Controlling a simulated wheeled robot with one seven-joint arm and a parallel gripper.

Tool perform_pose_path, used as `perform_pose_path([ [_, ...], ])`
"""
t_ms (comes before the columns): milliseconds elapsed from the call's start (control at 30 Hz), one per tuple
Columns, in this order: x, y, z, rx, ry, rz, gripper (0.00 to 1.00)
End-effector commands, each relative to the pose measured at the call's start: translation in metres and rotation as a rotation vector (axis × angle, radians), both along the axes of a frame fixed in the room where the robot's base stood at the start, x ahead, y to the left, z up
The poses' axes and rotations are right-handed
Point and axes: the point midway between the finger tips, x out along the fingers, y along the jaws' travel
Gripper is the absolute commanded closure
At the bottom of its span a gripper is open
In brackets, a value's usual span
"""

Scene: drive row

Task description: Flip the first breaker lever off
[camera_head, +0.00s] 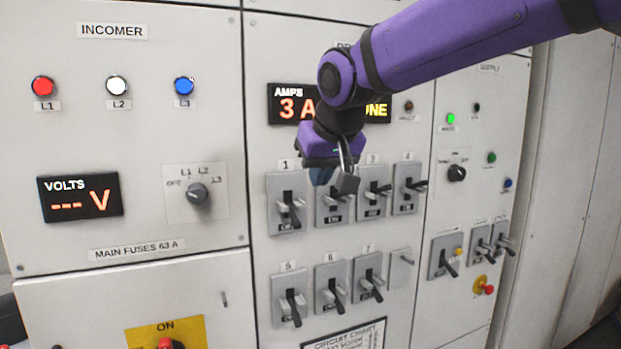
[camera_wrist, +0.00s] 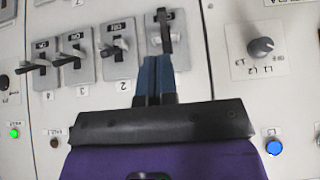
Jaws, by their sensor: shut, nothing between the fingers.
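The first breaker (camera_head: 288,205) is a grey plate under the label 1, at the left of the upper row. Its dark lever (camera_head: 293,212) points downward and out; it also shows in the wrist view (camera_wrist: 164,30), which is upside down. Lettering on its plate is too blurred to read surely. My gripper (camera_head: 320,178) is shut and empty, in front of the panel, above and right of that lever in the head view. In the wrist view, its blue fingertips (camera_wrist: 155,60) lie together just short of the first breaker's plate; I cannot tell whether they touch it.
Breaker two (camera_head: 335,205), partly behind my gripper, breaker three (camera_head: 374,194) and breaker four (camera_head: 407,187) stand close to the right. A lower row with breaker five (camera_head: 291,303) lies below. A rotary knob (camera_head: 197,194) is at the left.

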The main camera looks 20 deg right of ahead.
Motion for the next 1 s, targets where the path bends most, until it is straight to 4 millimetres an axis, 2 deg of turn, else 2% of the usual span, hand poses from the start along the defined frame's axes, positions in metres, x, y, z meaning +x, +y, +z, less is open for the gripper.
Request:
perform_pose_path([
  [100, -0.011, 0.000, 0.004, 0.000, -0.001, 0.000, 1.00],
  [233, -0.016, 0.000, 0.006, 0.000, 0.000, 0.000, 1.00],
  [800, -0.019, -0.001, 0.005, 0.000, 0.002, -0.001, 1.00],
  [867, -0.026, -0.005, 0.003, -0.003, 0.006, -0.003, 1.00],
  [967, -0.049, -0.017, -0.006, -0.009, 0.025, -0.008, 1.00],
  [1000, -0.063, -0.024, -0.012, -0.011, 0.034, -0.012, 1.00],
])
